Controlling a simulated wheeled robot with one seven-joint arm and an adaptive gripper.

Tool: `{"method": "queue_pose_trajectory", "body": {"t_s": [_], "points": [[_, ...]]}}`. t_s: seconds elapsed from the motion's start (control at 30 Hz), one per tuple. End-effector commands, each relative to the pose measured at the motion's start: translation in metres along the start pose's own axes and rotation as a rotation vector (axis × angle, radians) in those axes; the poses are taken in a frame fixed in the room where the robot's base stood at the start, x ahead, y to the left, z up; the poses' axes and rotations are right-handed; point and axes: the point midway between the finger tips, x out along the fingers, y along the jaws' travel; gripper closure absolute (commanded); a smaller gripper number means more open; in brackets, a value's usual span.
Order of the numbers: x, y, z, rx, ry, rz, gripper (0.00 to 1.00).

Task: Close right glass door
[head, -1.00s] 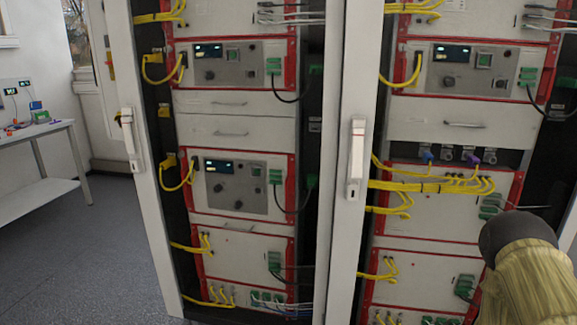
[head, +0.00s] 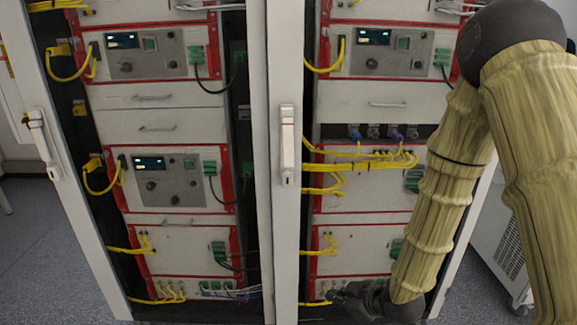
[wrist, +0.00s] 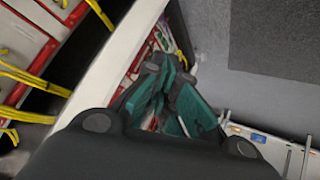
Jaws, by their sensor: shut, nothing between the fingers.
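The right glass door shows in the head view as a tall white frame (head: 287,230) with a white handle (head: 287,150). Racks show clearly behind it, and the glass itself is hard to make out. I cannot tell how far the door stands open. My gripper (head: 345,298) is low at the bottom of the right cabinet, right of that frame, and partly hidden by my arm. In the wrist view my gripper (wrist: 167,80) is shut and empty, its teal-padded fingers together. A white post (wrist: 112,60) runs close on their left; contact cannot be told.
The left door frame (head: 52,165) with its handle stands at the left. Racks with red edges and yellow cables (head: 360,166) fill the right cabinet. A white vented unit (head: 507,245) stands on the floor at right. Grey floor (wrist: 270,75) is open in the wrist view.

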Motion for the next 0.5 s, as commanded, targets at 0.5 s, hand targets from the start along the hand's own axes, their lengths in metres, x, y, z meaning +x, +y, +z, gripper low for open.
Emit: {"method": "queue_pose_trajectory", "body": {"t_s": [0.5], "points": [[-0.13, 0.095, -0.244, -0.762, 0.384, 0.118, 1.0]]}}
